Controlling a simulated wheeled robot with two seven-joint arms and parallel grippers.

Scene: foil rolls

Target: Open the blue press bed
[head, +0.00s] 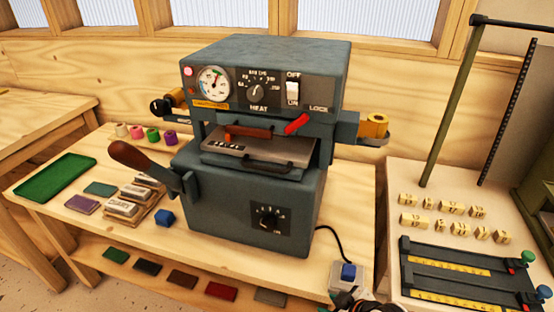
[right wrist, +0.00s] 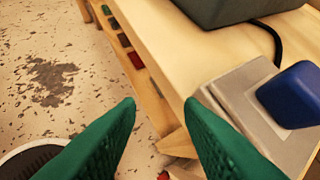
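The blue-grey press (head: 265,140) stands on the wooden workbench. Its bed (head: 258,148) is a grey plate with a black front handle (head: 268,166), sitting in the slot between the upper head and the lower body. A red lever (head: 297,124) labelled LOCK is at the right of the head, tilted up to the right. A long lever with a brown wooden grip (head: 128,153) sticks out at the left. My right gripper (right wrist: 160,101) is open and empty, beside the bench edge and a grey box with a blue button (right wrist: 295,95). My left gripper is not in view.
The grey box with its blue button (head: 348,271) sits at the bench's front right, cabled to the press. A side table with a black frame (head: 470,270) and small blocks stands right.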

